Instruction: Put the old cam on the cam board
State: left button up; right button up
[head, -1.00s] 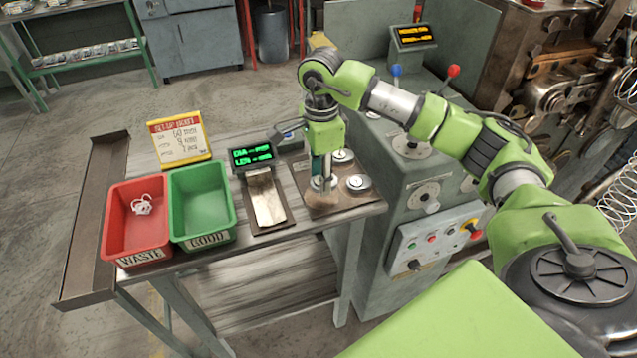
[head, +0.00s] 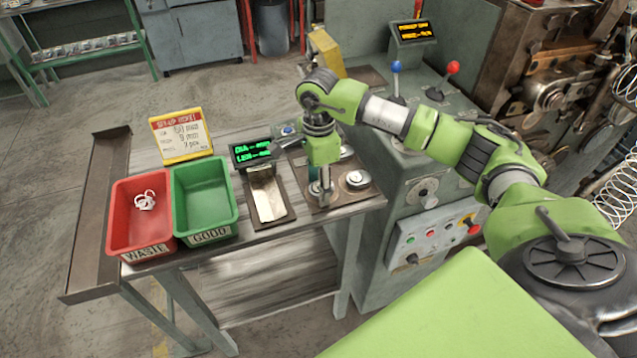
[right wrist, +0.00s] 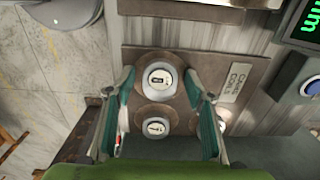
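The cam board (head: 338,192) is a brown plate at the right end of the bench, with round metal cams on it. My right gripper (right wrist: 160,88) points down over it. In the right wrist view its fingers stand apart, with a silver cam (right wrist: 160,77) between them and a gap on each side. That cam appears to rest on the board. A second cam (right wrist: 157,127) lies beside it, and a third (right wrist: 222,126) is partly hidden by the right finger. In the head view a cam (head: 357,179) sits right of the gripper. My left gripper is out of view.
Left of the board are a gauge with a green display (head: 252,151), a green GOOD bin (head: 205,200) and a red WASTE bin (head: 140,225) holding a white coil. A yellow-framed sign (head: 181,135) stands behind. The coiler with levers (head: 453,68) is on the right.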

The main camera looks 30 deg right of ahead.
aim_at(318, 187)
jog(key=shift+r, duration=0.3)
notch_tip(318, 187, up, 12)
jog(key=b, duration=0.2)
jog(key=shift+b, duration=0.4)
jog(key=shift+f, duration=0.15)
